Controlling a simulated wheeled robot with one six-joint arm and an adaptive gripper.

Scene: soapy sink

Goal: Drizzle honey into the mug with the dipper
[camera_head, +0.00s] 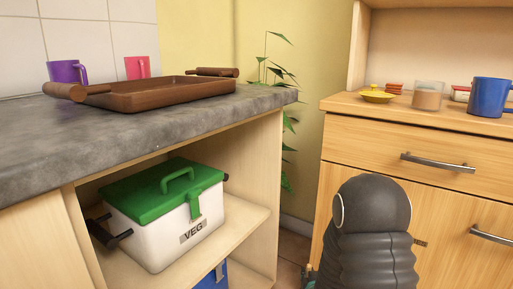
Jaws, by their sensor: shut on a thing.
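A blue mug (488,97) stands upright on the wooden sideboard at the right. A purple mug (66,73) and a pink-red mug (138,67) stand at the back of the grey counter, partly behind a tray. A glass jar (428,96) with a light brown filling stands left of the blue mug; I cannot tell whether it is honey. No dipper can be made out. A dark grey, ribbed part of my arm rises at the lower right, in front of the sideboard. My gripper is not in view.
A brown tray with rolled handles (160,94) lies on the counter (110,140). A green-lidded VEG box (155,226) sits on the shelf below. On the sideboard (450,119) are a yellow dish (377,96) and small red items (394,87). A plant (278,73) stands in the gap between.

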